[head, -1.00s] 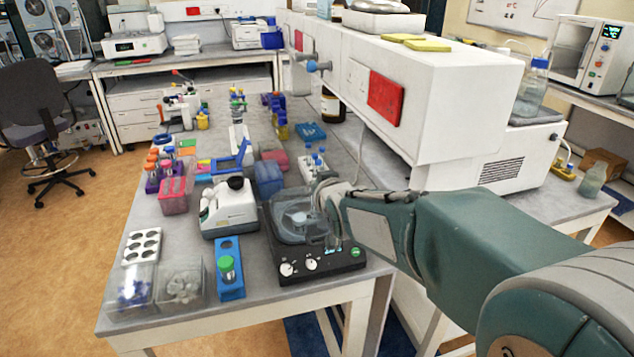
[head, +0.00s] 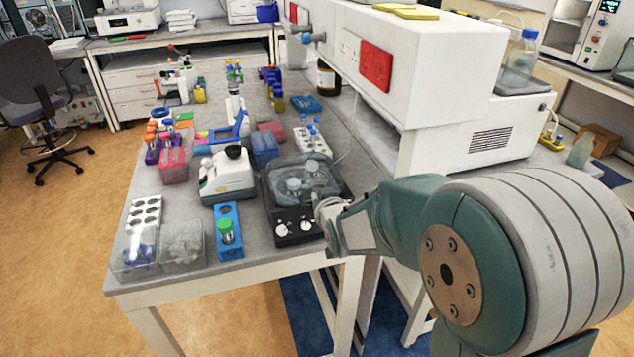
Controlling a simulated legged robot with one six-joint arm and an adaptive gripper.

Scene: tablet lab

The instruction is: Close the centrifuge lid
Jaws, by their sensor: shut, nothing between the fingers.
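The centrifuge (head: 268,215) is a low black unit on the bench, with pale knobs on its front panel. Its clear smoky lid (head: 300,178) appears to lie flat over the top, and round pale parts show through it. I cannot tell whether it is latched. My gripper (head: 328,225) is at the centrifuge's front right corner, shut and empty, near the bench's front edge. It hides that corner of the panel, and I cannot tell whether it touches the unit.
A white instrument (head: 226,178) and a blue rack with a green-capped tube (head: 227,228) stand left of the centrifuge. A white tube rack (head: 313,140) is behind it. A large white housing (head: 440,75) rises behind on the right.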

